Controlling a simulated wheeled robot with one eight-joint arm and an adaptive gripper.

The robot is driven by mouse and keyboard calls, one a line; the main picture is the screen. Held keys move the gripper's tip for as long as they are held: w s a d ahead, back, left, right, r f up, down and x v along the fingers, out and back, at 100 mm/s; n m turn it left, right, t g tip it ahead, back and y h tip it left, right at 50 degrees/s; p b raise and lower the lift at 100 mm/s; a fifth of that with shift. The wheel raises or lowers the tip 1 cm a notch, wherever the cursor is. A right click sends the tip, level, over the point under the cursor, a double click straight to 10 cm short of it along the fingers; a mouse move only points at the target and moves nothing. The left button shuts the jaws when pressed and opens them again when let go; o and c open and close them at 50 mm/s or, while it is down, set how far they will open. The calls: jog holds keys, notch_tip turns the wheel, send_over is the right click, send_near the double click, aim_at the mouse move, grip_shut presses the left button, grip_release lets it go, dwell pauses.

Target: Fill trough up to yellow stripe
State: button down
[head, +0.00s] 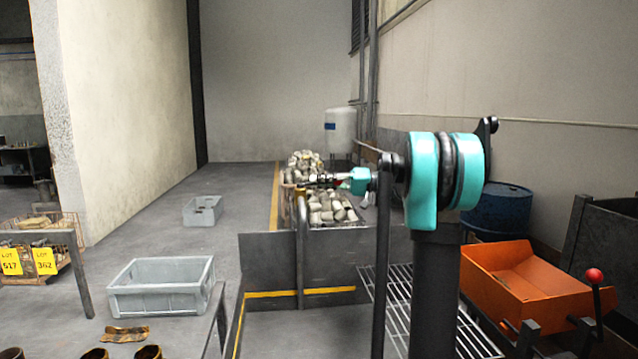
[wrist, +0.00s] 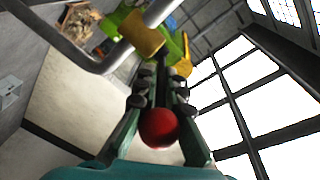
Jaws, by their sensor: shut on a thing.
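A dark grey metal trough (head: 268,262) stands in the middle of the head view with a yellow stripe (head: 300,292) along its inner wall. No metal pieces show below the stripe; part of the trough is hidden by my arm. Pale metal billets (head: 330,208) lie heaped behind it. My gripper (head: 318,181) is over the heap, small in the head view. In the wrist view my gripper (wrist: 160,85) is shut on a dark handle with a red ball knob (wrist: 158,128) between its fingers.
A grey crate (head: 160,285) stands at left and another grey bin (head: 202,210) on the floor. At right are an orange chute (head: 525,285), a lever with a red knob (head: 594,276) and a blue drum (head: 498,207). A wire rack (head: 400,290) lies beside my arm.

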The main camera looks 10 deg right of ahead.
jog(key=shift+s+a+f+m+t+h, duration=0.15)
jog(key=shift+s+m+t+h, duration=0.75)
jog(key=shift+m+t, duration=0.75)
jog(key=shift+s+a+r+m+t+h, duration=0.15)
jog(key=shift+s+m+t+h, duration=0.35)
jog(key=shift+m+t+h, duration=1.15)
jog(key=shift+s+a+f+m+t+h, duration=0.15)
jog(key=shift+s+m+t+h, duration=0.65)
jog(key=shift+t, duration=1.5)
jog(key=c, duration=1.8)
grip_release()
jog(key=shift+o, duration=0.8)
jog(key=shift+d, duration=0.1)
jog(key=v, duration=1.2)
